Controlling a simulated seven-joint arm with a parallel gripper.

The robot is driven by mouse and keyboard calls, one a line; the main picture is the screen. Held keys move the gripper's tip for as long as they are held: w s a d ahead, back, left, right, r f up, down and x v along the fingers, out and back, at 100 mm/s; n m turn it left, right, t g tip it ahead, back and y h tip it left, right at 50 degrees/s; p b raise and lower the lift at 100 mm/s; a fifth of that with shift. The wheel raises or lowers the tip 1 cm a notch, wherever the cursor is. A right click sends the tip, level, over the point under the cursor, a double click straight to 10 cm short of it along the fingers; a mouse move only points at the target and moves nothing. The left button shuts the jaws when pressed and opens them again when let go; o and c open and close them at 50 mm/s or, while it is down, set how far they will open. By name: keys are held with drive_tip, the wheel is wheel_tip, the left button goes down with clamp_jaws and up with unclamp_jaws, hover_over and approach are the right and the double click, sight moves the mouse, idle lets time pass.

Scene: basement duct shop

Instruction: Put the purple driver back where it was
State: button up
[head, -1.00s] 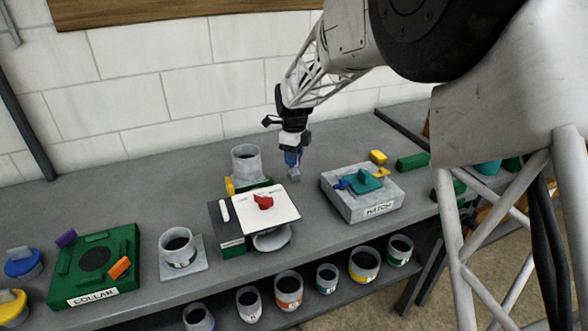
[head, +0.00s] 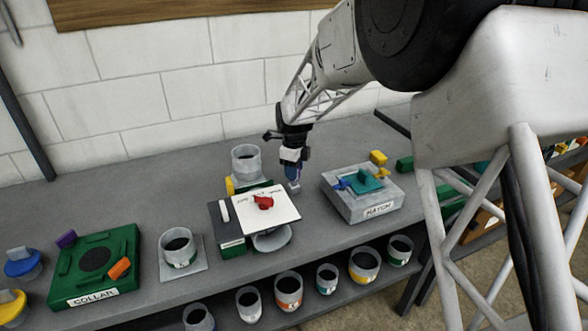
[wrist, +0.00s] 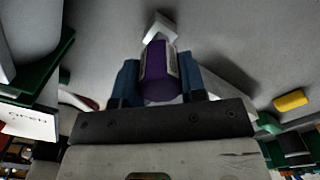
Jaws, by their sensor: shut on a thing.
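My gripper (head: 292,168) is shut on the purple driver (wrist: 158,80). In the wrist view the purple handle sits between the two blue fingers, with a pale grey end piece beyond it. In the head view the driver hangs down from my gripper, mostly hidden by the fingers, and its grey end (head: 294,187) shows below. It is over the bench between the white-topped station (head: 282,212) and the grey HATCH block (head: 378,209). I cannot tell whether the end touches the bench.
A grey cup (head: 245,160) stands behind the white-topped station. The green COLLAR block (head: 125,276), with purple and orange pieces on it, and another grey cup (head: 180,246) are to the left.

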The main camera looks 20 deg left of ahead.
drive_tip(key=shift+f, duration=0.1)
drive_tip(key=o, duration=0.9)
drive_tip(key=shift+o, duration=0.2)
wheel_tip(320, 180, up, 12)
idle(0.9)
drive_tip(key=shift+d+r, duration=0.1)
drive_tip(key=shift+r, duration=0.1)
